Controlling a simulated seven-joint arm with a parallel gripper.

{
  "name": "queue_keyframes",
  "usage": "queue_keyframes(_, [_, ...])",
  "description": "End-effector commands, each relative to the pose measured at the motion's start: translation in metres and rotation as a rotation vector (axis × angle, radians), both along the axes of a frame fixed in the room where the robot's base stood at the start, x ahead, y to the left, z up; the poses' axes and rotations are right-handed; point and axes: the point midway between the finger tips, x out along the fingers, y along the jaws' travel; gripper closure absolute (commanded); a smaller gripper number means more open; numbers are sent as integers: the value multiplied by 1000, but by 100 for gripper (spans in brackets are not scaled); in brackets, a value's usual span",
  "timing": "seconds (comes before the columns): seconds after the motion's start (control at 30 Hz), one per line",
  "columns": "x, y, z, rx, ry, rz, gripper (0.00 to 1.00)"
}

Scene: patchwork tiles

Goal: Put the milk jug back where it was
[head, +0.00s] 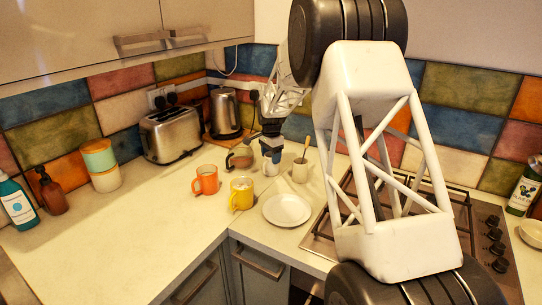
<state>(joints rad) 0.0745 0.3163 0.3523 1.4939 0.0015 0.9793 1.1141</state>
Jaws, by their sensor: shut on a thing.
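My gripper (271,153) points down at the back corner of the counter and is shut on a small pale jug (270,168), which I take to be the milk jug. The blue-dark fingers cover its upper part. I cannot tell whether its base touches the counter. A glass pot (240,159) with a dark handle is just left of it. A cream pot (301,171) with a spoon stands just right of it.
An orange mug (206,180), a yellow mug (241,194) and a white plate (287,210) stand in front. A toaster (171,135) and kettle (225,114) are behind left. A hob (325,228) lies right.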

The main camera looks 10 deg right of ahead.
Motion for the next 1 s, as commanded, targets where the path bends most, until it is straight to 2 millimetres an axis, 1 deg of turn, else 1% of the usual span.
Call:
queue_keyframes(0.03, [0,0,0,0,0,0,37])
queue_keyframes(0.17, [0,0,0,0,0,0,17])
queue_keyframes(0.2, [0,0,0,0,0,0,15])
queue_keyframes(0.47, [0,0,0,0,0,0,15])
queue_keyframes(0.67, [0,0,6,0,0,0,15])
queue_keyframes(0.87, [0,0,26,0,-2,0,15])
queue_keyframes(1.0, [0,0,47,0,-3,0,15])
